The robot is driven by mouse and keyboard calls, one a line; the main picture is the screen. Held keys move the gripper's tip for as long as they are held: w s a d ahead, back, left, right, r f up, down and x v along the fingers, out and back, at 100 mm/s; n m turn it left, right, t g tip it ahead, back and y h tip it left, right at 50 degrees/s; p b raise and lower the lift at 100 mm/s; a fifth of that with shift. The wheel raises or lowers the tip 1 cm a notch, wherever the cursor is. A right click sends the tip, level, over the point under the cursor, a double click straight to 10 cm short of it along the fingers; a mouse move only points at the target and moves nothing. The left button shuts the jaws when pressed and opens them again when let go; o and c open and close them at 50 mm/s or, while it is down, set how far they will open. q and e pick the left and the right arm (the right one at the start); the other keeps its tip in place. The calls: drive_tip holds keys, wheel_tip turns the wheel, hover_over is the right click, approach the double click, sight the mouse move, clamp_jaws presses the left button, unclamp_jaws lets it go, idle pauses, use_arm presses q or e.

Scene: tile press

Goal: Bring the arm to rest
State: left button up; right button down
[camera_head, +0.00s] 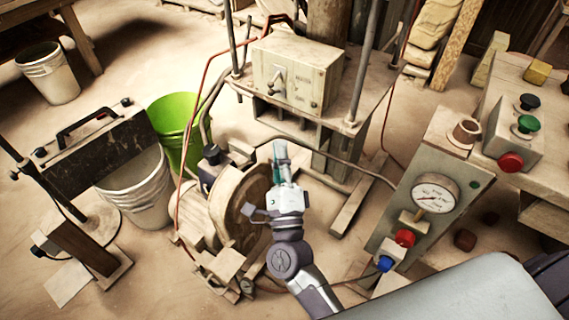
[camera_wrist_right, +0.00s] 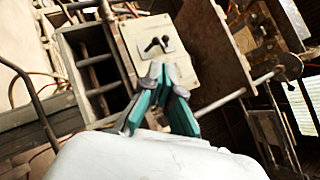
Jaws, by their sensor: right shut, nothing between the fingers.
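My right arm reaches up from the bottom of the head view. Its gripper (camera_head: 279,152), with teal finger pads, is shut and empty, and points at the press. In the right wrist view the gripper's fingertips (camera_wrist_right: 165,74) meet, with nothing between them. The press's switch box (camera_head: 297,70), pale with a dark lever, stands beyond the fingertips. The switch box also shows in the right wrist view (camera_wrist_right: 171,62), behind the fingers. The gripper looks apart from the box. My left gripper is not in view.
A round motor or wheel housing (camera_head: 231,214) sits beside my right forearm. A gauge panel (camera_head: 424,211) with red and blue buttons stands to the right. A green bucket (camera_head: 171,110) and a white bucket (camera_head: 148,201) stand to the left. Cables and hoses run around the press.

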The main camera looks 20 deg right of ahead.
idle(0.5)
drive_tip(key=s+a+f+n+g+y, duration=0.2)
drive_tip(key=f+n+g+y, duration=0.3)
drive_tip(key=f+n, duration=0.45)
drive_tip(key=s+a+f+n+g+y, duration=0.2)
drive_tip(key=f+n+g+y, duration=0.25)
drive_tip(key=f+n, duration=0.55)
drive_tip(key=s+d+f+n+g+h+p, duration=0.2)
drive_tip(key=s+d+f+n+g+p, duration=0.3)
drive_tip(key=s+f, duration=0.65)
drive_tip(key=s+d+f+n+g+h+p, duration=0.3)
drive_tip(key=s+d+f+g+p, duration=0.3)
drive_tip(key=s+f, duration=0.5)
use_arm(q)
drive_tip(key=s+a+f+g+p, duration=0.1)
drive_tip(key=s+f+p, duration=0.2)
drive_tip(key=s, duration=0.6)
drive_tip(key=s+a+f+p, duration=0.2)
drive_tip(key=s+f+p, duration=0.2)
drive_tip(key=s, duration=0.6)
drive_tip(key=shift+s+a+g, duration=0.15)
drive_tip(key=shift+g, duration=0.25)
use_arm(e)
drive_tip(key=s+d+g, duration=0.1)
drive_tip(key=s+d, duration=0.2)
drive_tip(key=s, duration=1)
drive_tip(key=shift+s+d+f, duration=0.25)
drive_tip(key=shift+s+f, duration=0.1)
drive_tip(key=shift+s, duration=0.05)
